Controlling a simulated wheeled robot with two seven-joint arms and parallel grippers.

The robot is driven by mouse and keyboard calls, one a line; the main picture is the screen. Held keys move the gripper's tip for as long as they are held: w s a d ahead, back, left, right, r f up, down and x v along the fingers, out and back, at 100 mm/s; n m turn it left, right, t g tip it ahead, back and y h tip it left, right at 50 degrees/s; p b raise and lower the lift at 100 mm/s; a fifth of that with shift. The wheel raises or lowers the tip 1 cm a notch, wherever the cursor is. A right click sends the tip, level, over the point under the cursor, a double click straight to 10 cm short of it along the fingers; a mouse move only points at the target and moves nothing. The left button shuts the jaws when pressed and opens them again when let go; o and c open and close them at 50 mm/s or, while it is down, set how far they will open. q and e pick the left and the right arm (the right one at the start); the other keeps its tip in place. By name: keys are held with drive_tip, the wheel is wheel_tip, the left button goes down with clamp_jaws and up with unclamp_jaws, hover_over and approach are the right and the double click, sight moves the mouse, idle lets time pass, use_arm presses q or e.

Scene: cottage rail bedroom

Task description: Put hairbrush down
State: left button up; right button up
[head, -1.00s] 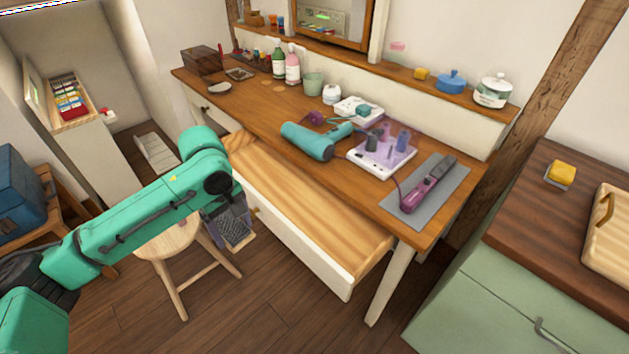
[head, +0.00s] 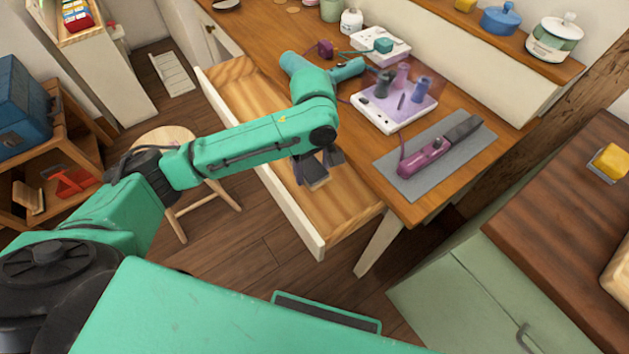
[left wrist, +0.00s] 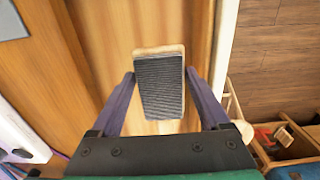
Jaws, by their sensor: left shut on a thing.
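The hairbrush (left wrist: 160,84) has a pale wooden back and a dark bristle face, and is between the fingers of my left gripper (left wrist: 160,88) in the left wrist view. My left gripper (head: 318,168) is shut on it in the head view, where the brush is mostly hidden by the gripper. The gripper is over the open drawer (head: 345,205) of the wooden dressing table (head: 405,208). The drawer's bare wooden floor shows beneath the brush. The gap between brush and drawer floor is hard to judge. My right gripper does not show.
A stool (head: 165,140) stands left of the drawer. The visible drawer floor is clear.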

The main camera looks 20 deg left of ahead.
sight(314, 194)
use_arm(q)
wheel_tip(314, 194, down, 9)
drive_tip(key=shift+w+f+b, duration=0.1)
drive_tip(key=shift+b, duration=0.55)
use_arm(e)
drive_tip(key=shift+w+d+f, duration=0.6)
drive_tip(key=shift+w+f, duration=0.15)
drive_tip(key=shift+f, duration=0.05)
use_arm(q)
drive_tip(key=o, duration=1.4)
drive_tip(key=shift+c, duration=0.2)
wheel_tip(314, 194, up, 12)
drive_tip(key=shift+d+r+p, duration=0.1)
drive_tip(key=shift+r+p, duration=0.1)
drive_tip(key=shift+p, duration=1)
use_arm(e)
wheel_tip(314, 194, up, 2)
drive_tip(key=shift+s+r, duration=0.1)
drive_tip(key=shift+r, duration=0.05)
use_arm(q)
drive_tip(key=shift+f, duration=0.1)
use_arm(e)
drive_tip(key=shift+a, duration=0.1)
